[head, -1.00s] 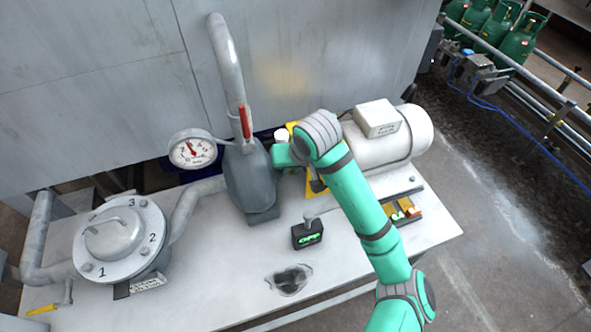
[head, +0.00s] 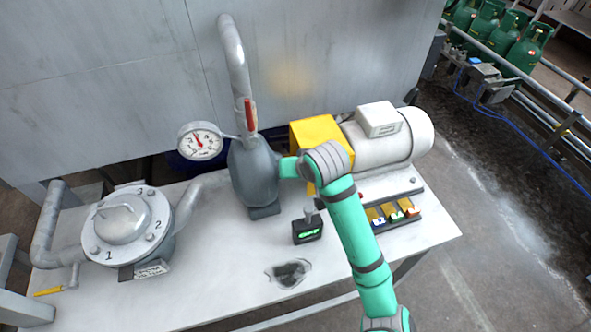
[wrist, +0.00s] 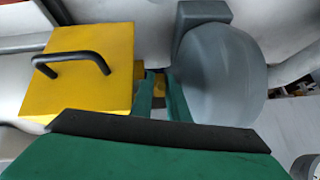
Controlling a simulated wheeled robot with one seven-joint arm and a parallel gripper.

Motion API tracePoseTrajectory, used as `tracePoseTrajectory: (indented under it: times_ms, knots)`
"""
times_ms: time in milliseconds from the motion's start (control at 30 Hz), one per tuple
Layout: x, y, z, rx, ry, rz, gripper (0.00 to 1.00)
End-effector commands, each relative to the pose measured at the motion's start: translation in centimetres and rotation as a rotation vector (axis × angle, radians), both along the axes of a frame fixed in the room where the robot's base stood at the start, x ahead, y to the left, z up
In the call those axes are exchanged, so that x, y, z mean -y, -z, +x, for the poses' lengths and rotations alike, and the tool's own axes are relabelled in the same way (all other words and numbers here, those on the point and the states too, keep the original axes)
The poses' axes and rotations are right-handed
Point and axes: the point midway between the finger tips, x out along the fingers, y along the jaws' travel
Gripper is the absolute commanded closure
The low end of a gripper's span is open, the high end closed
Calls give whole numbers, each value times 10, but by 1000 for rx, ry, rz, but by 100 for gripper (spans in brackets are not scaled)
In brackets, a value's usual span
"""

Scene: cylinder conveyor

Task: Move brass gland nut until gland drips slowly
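The grey pump casing (head: 252,172) stands mid-bench, with the yellow box-shaped guard (head: 318,130) to its right. In the wrist view the guard (wrist: 85,75) has a black handle, and the casing (wrist: 220,75) is on the right. A small brass-coloured piece (wrist: 158,86), probably the gland nut, shows between them. My gripper (wrist: 160,98) reaches into this gap, with its two green fingers on either side of the brass piece. I cannot tell whether they touch it. In the head view my arm hides the nut. No drip is visible.
A pressure gauge (head: 200,141) and a red-handled valve (head: 250,113) are near the casing. A grey motor (head: 400,138) stands at the right.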

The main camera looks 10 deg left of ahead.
Motion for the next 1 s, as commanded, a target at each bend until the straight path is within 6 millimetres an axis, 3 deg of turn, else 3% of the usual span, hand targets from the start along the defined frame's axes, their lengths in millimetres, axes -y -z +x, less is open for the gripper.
tracePoseTrajectory:
  times_ms: [567, 1000]
  knots:
    - [2, -4, -1, 2, 1, 2, 81]
    - [26, -62, -38, 5, -1, 1, 81]
